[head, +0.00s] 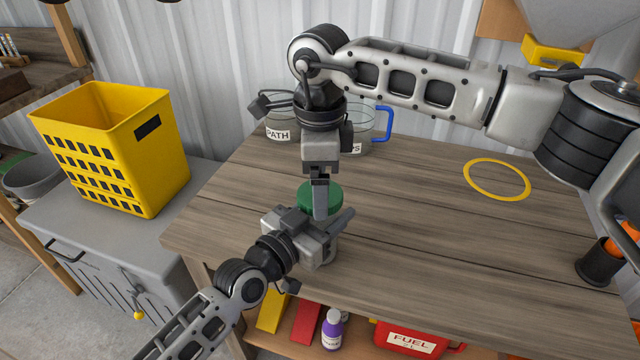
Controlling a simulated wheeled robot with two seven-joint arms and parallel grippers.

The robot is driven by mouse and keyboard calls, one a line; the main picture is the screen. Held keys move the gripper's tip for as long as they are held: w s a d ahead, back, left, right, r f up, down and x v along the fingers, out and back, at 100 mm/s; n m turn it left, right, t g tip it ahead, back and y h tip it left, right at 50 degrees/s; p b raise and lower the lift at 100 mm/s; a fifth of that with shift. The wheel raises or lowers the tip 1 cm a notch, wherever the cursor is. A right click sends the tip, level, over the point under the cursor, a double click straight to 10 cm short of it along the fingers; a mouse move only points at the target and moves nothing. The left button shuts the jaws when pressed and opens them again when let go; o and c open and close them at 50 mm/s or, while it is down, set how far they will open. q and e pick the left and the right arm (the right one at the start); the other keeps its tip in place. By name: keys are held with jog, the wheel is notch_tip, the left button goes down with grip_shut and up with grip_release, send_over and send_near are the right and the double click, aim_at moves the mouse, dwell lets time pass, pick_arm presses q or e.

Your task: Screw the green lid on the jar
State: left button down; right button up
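The green lid (333,194) shows around the fingers of my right gripper and looks level on top of the jar (329,252). The jar stands near the table's left front edge, mostly hidden by my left gripper. My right gripper (320,200) points straight down from above, with one finger in front of the lid. Its other finger is hidden, so its grip on the lid is unclear. My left gripper (330,222) comes from the lower left at jar height. One finger reaches up to the right, but its hold on the jar is hidden.
Glass containers (367,125), one labelled PATH, stand behind on the wooden table (430,220). A yellow ring (497,179) lies to the right. A dark cup (597,265) stands at the right edge. A yellow crate (110,150) sits on the grey cabinet at left. A red FUEL can (408,340) is below.

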jog(key=shift+r, duration=1.5)
notch_tip(320, 180, up, 4)
jog(key=shift+f+n, duration=0.2)
jog(key=shift+n, duration=0.2)
jog(key=shift+f, duration=0.15)
jog(key=shift+f, duration=3.95)
